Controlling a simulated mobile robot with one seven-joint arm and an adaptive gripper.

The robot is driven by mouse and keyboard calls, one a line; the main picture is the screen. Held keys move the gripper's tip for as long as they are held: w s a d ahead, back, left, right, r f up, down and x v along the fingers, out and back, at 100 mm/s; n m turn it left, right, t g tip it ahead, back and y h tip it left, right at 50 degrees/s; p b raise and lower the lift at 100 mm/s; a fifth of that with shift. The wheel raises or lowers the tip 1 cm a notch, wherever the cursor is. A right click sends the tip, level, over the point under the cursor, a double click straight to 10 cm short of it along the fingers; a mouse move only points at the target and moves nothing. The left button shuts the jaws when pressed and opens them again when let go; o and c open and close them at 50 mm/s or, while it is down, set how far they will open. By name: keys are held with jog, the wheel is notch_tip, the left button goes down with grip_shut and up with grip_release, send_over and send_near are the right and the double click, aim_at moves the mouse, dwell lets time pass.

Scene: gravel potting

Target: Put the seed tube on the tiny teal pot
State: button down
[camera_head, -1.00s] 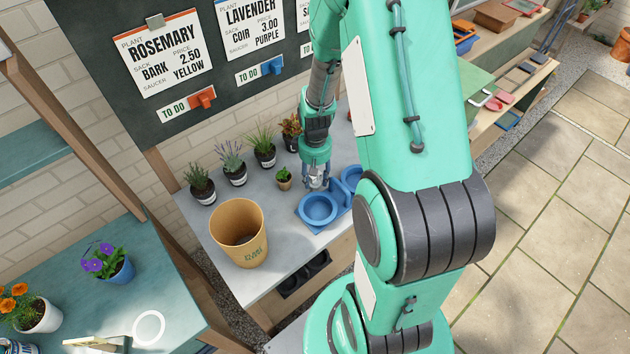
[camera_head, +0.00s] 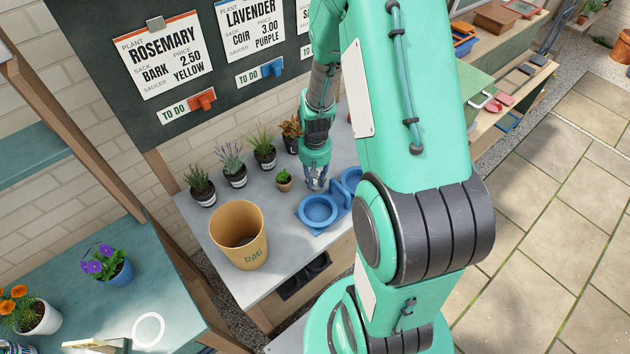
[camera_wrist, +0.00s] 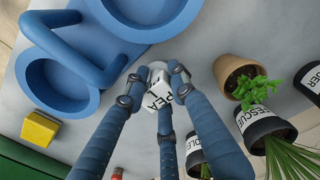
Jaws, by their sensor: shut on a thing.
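My gripper (camera_wrist: 155,82) shows in the wrist view with its blue fingers closed around a small white piece with black lettering, the seed tube (camera_wrist: 158,92). Only the lettered end shows; the fingers hide the rest. In the head view my gripper (camera_head: 316,184) hangs over the grey bench, just behind the round blue dish and right of a small tan pot. The tube cannot be made out there. I cannot pick out a tiny teal pot in either view.
A blue tray with round dishes (camera_head: 318,209) lies just in front of my gripper. A small tan pot with a seedling (camera_head: 284,184) and several labelled plants (camera_head: 233,174) stand left and behind. A large tan bucket (camera_head: 238,236) stands front left. A yellow block (camera_wrist: 40,129) lies near the tray.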

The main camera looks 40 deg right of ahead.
jog(key=shift+r, duration=0.15)
notch_tip(320, 180, up, 10)
jog(key=shift+f+p, duration=0.1)
jog(key=shift+p, duration=1.05)
dwell(0.4)
